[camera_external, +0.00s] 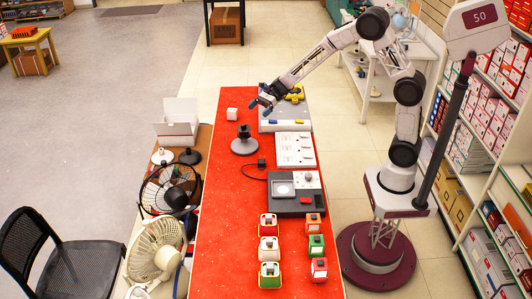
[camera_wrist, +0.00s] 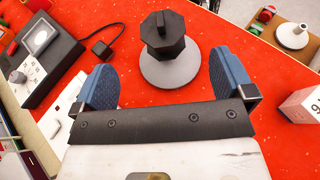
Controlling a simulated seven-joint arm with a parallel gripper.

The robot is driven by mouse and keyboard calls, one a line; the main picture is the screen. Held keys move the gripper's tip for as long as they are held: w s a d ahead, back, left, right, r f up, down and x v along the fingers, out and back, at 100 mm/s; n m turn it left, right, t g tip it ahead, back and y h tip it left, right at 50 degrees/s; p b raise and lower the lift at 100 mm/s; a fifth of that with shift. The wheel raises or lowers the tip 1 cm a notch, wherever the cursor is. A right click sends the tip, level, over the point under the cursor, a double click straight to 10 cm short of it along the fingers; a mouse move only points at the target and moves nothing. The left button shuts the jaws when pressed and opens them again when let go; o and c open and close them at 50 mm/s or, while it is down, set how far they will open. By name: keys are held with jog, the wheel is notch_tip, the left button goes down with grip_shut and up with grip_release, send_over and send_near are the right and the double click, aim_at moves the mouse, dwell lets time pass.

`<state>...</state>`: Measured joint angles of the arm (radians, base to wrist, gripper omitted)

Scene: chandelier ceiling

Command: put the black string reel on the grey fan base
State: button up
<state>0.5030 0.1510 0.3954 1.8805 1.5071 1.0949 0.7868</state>
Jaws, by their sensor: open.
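The black string reel (camera_external: 243,131) appears upright over the middle of the round grey fan base (camera_external: 244,148) on the red table. In the wrist view the reel (camera_wrist: 163,36) is a dark faceted block with a knob on top, and the grey base (camera_wrist: 172,74) shows as a disc around its foot. The exact contact between them is hidden. My gripper (camera_external: 260,106) is above the table, behind and to the right of the reel. In the wrist view its blue fingers (camera_wrist: 162,62) are wide apart with nothing between them, and the reel is beyond the fingertips.
A white box (camera_external: 232,114) stands left of my gripper. A white panel (camera_external: 295,150) and a dark device (camera_external: 296,193) with a cable and small black plug (camera_external: 262,163) lie to the right. Several coloured blocks stand at the near end.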

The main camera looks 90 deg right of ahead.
dwell(0.5)
jog(key=s+a+r+n+g+h, duration=0.1)
jog(key=s+a+r+n+g, duration=0.2)
jog(key=s+a+r+n, duration=0.5)
jog(key=s+a+r+n+g+h, duration=0.15)
jog(key=s+a+n+g, duration=0.3)
jog(key=s+a, duration=0.7)
jog(key=s+a+r+n+h, duration=0.1)
jog(key=s+n+h, duration=0.2)
jog(key=s+n, duration=0.4)
jog(key=s+a+r+n+h, duration=0.2)
jog(key=s+n+h, duration=0.2)
jog(key=s, duration=1.4)
jog(key=n, duration=0.3)
